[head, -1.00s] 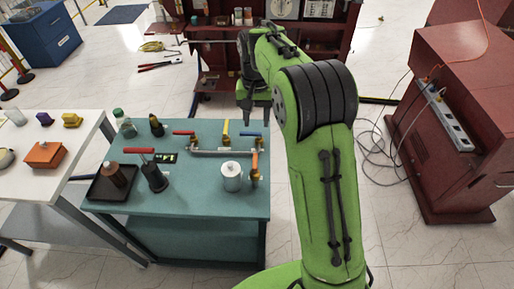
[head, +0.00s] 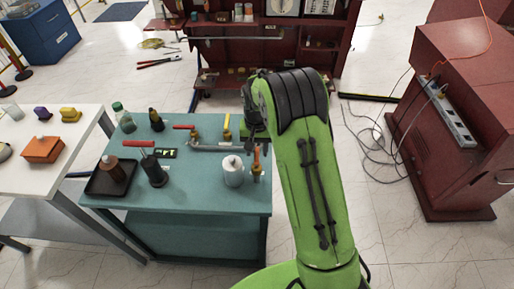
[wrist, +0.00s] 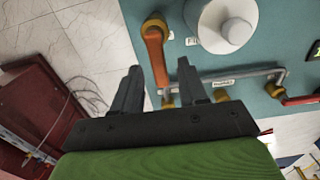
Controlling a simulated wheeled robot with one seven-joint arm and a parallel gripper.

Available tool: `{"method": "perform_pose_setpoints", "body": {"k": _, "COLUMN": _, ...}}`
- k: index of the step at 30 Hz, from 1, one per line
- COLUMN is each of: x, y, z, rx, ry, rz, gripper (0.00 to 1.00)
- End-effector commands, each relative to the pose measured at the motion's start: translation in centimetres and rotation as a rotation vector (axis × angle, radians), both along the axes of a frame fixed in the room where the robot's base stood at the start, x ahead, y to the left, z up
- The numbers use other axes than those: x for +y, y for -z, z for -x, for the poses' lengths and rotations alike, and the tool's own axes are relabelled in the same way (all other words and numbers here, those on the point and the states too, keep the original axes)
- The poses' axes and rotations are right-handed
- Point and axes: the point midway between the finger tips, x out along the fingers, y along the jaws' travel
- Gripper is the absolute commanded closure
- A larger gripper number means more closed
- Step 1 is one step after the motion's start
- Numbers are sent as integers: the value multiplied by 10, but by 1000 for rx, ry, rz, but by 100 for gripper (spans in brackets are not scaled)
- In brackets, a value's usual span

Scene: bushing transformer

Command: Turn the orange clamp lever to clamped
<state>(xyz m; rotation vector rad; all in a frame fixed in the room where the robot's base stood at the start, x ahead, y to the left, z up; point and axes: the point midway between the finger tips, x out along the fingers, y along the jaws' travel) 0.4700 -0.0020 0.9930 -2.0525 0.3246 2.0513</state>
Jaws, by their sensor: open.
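The orange clamp lever (head: 257,158) stands at the right front of the teal table, beside a white lidded canister. In the wrist view the orange lever (wrist: 155,50) runs from a brass-coloured pivot at the top down toward my fingers. My gripper (wrist: 159,68) is open, with one finger on each side of the lever's line in that view. The lever's lower end shows in the gap; I cannot tell whether the fingers touch it. In the head view my arm partly hides the gripper and the area just behind the lever.
The white canister (head: 233,172) stands close to the lever. A grey pipe (wrist: 230,78) with red (head: 184,127) and yellow (head: 227,123) handles lies behind. A black tray (head: 108,186) with a brown bushing is at left. A red cabinet (head: 455,130) stands at right.

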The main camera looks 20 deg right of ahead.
Motion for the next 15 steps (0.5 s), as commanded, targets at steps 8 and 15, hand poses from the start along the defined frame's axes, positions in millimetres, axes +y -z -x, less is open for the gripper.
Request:
{"method": "perform_pose_setpoints", "body": {"k": 8, "x": 0, "y": -1, "z": 0, "rx": 0, "ry": 0, "rz": 0, "gripper": 91}}
{"method": "perform_pose_setpoints", "body": {"k": 15, "x": 0, "y": -1, "z": 0, "rx": 0, "ry": -1, "rz": 0, "gripper": 100}}
